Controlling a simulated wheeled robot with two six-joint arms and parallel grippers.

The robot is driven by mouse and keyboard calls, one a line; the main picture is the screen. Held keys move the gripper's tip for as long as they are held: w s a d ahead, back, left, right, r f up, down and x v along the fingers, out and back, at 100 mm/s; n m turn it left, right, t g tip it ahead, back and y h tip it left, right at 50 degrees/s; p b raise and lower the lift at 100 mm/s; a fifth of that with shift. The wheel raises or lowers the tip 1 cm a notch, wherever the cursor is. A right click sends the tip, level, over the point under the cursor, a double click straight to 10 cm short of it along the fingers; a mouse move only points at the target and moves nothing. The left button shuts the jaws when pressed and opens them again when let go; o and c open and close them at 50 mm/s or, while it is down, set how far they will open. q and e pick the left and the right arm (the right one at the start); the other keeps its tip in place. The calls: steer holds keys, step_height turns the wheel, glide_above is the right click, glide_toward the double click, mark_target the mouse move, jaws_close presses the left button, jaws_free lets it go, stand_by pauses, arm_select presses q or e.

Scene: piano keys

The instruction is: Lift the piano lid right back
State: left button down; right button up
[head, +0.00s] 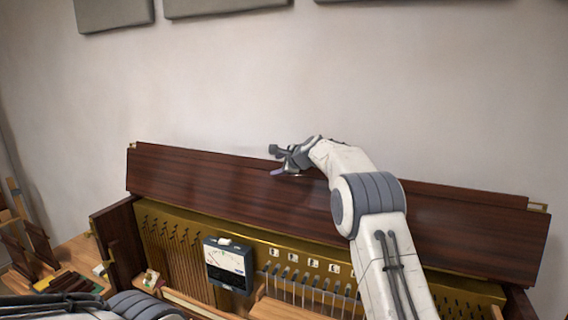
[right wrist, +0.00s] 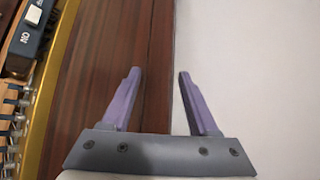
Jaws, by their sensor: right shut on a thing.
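The piano lid (head: 220,185) is a long dark red-brown wooden panel. It stands raised along the back of the open piano, its upper edge in front of the pale wall. My right gripper (head: 281,161) is at the lid's upper edge, near the middle of its length. In the right wrist view the two purple fingers (right wrist: 158,90) lie on either side of the edge of the lid (right wrist: 100,80), shut on it. Whether the lid touches the wall is hard to tell. My left gripper is out of view; part of my left arm shows at the bottom left.
The open piano case shows a brass-coloured plate (head: 170,215) and tuning pins. A dark meter box (head: 229,265) stands inside, left of centre. Small tools and wooden pieces (head: 70,282) lie at the left. The wall (head: 400,100) is close behind the lid.

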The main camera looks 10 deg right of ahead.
steer(key=shift+s+d+f+b, duration=0.4)
steer(key=shift+s+d+b, duration=0.3)
steer(key=shift+d+b, duration=0.2)
steer(key=a+r+b+v, duration=0.1)
steer(key=b+v, duration=0.2)
steer(key=v, duration=0.6)
steer(key=shift+w+a+r+b, duration=0.15)
steer(key=shift+r+b, duration=0.1)
steer(key=shift+b, duration=0.05)
steer(key=s+a+f+n+g+y+b, duration=0.1)
steer(key=s+a+f+n+g+b, duration=0.25)
steer(key=s+a+f+n, duration=0.55)
steer(key=s+a+f+n+g+b, duration=0.2)
steer(key=s+a+f+n+g, duration=0.25)
steer(key=s+a+f, duration=0.85)
steer(key=s+d+f+n+g+h+b, duration=0.1)
steer(key=s+f+n, duration=0.3)
steer(key=s, duration=0.6)
steer(key=s+d+f+n+g+h+b, duration=0.1)
steer(key=s+d+f+n+b, duration=0.1)
steer(key=s+f+n, duration=0.3)
steer(key=s+d+f+n+g+h+b, duration=0.1)
steer(key=s+f+n, duration=0.3)
steer(key=s, duration=1)
steer(key=shift+s+d+f+n+g+h+b, duration=0.3)
steer(key=shift+d+n+g+h+b, duration=0.15)
steer(key=shift+d+n+g, duration=0.25)
